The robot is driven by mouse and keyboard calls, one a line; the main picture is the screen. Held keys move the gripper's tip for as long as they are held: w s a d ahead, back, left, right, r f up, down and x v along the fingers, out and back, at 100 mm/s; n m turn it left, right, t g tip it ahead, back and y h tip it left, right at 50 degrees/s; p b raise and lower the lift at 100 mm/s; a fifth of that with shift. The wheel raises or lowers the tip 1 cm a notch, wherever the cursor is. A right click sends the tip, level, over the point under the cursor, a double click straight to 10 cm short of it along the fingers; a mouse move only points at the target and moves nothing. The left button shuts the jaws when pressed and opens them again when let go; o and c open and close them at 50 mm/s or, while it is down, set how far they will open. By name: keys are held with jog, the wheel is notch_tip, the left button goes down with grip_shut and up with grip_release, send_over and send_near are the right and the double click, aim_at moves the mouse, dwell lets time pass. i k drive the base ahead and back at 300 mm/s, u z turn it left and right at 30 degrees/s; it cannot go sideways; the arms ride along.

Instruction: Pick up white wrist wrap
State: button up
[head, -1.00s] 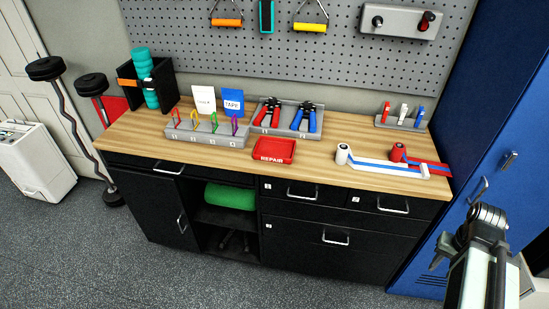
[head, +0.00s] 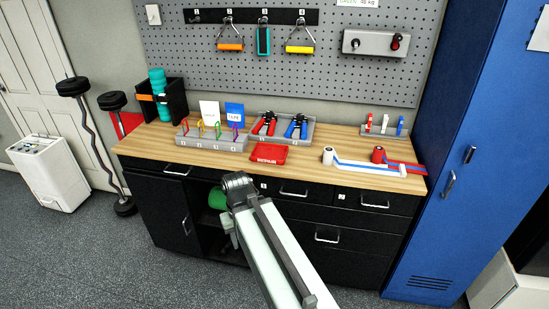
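The white wrist wrap (head: 328,156) lies at the right part of the wooden bench top, a white roll with a flat white and blue strip running off to the right. A red wrist wrap (head: 378,154) sits just right of the roll, its red and blue strip beside the white one. My arm reaches up from the bottom middle, in front of the cabinet. My gripper (head: 229,228) shows only as a small dark part left of the arm's end, well left of and lower in the picture than the white wrap. Its fingers cannot be made out clearly.
The wooden bench top (head: 300,182) has a clear front strip. A red tray (head: 269,154) and grey tool racks stand left of the wraps. A small rack (head: 384,128) stands behind them. The blue locker (head: 450,150) rises close at the right.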

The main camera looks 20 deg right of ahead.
aim_at(331, 157)
jog(key=u, duration=0.4)
jog(key=i, duration=1)
jog(key=z, duration=0.05)
